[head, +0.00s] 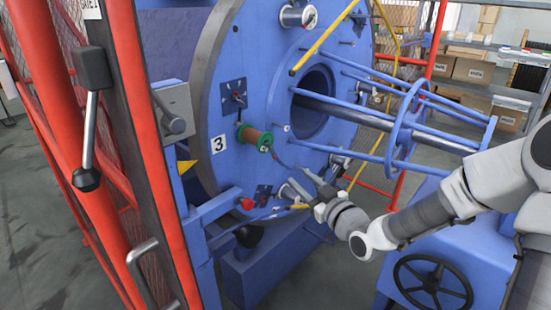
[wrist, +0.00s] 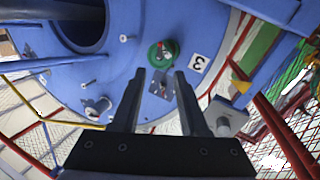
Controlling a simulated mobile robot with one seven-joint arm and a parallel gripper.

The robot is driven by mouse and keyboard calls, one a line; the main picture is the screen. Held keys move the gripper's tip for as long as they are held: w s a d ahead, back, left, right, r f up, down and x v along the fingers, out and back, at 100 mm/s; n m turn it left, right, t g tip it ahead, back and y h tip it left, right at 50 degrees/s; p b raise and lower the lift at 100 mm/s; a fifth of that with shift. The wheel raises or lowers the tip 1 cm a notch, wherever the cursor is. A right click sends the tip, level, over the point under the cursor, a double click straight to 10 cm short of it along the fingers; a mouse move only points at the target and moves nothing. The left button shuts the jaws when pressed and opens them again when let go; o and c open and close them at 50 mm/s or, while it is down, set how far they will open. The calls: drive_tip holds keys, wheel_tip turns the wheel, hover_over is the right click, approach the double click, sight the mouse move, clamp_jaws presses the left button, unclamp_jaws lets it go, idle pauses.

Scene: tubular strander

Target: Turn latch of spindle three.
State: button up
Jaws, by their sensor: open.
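The blue disc (head: 288,70) carries a white label with a 3 (head: 218,144); the label also shows in the wrist view (wrist: 197,62). Beside it sits a spool (head: 255,138) with a brown body and green flange, seen end-on in the wrist view (wrist: 162,53) with a small red part at its centre. A dark plate with a small lever (head: 234,96) is above the spool; I cannot tell which part is the latch. My gripper (head: 300,178) is open and empty, to the lower right of the spool. In the wrist view its fingers (wrist: 159,75) frame the plate, apart from it.
Blue rods and a ring (head: 400,128) project from the disc at right. A red post (head: 150,120) and a grey box (head: 174,111) stand at left. Another spindle end (head: 298,16) is at the top. A black handwheel (head: 432,284) is at lower right.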

sight(274, 155)
drive_tip(key=b+x, duration=0.1)
drive_tip(key=x, duration=1.2)
drive_tip(key=shift+w+a, duration=0.15)
drive_tip(key=shift+w, duration=0.05)
clamp_jaws()
